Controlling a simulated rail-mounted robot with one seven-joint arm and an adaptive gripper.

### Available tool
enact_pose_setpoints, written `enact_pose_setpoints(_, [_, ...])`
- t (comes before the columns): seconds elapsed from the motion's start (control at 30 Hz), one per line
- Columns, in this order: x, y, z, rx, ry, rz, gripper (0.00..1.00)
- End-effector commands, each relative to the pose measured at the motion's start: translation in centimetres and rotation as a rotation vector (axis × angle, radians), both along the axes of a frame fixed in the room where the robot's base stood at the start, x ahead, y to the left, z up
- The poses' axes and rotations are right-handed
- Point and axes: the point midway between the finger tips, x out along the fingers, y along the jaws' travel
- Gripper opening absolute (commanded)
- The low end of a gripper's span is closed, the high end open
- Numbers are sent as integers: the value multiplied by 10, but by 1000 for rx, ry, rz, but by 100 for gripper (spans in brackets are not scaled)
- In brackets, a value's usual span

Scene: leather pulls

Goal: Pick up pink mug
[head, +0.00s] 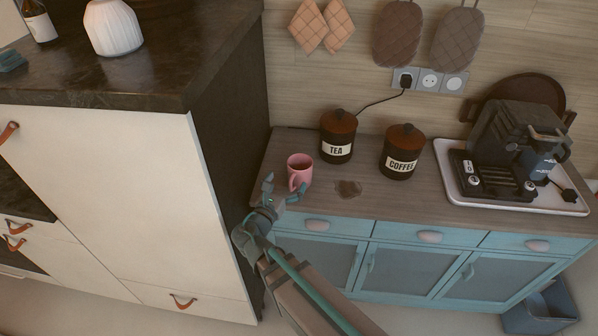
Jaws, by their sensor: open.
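The pink mug (299,168) stands upright on the left part of the wooden top of the blue cabinet, in the head view. Its handle faces the front, toward the lower left. My gripper (281,190) is open at the front left edge of the cabinet top, just in front of the mug. One finger is on the left of the mug's handle and the other is below and to its right. I cannot tell whether either finger touches the mug. No mug is held.
A TEA canister (337,138) stands behind and right of the mug, with a COFFEE canister (401,152) further right. A brown patch (348,188) lies right of the mug. A coffee machine (512,150) sits on a white tray (460,196). A tall dark-sided counter (225,150) borders the left.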

Motion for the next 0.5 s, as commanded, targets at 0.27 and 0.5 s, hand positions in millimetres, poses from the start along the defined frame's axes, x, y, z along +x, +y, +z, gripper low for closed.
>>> enact_pose_setpoints(0.27, [24, -10, 0, -1, 1, 0, 100])
enact_pose_setpoints(0.5, [42, -18, 2, -1, 2, -2, 100])
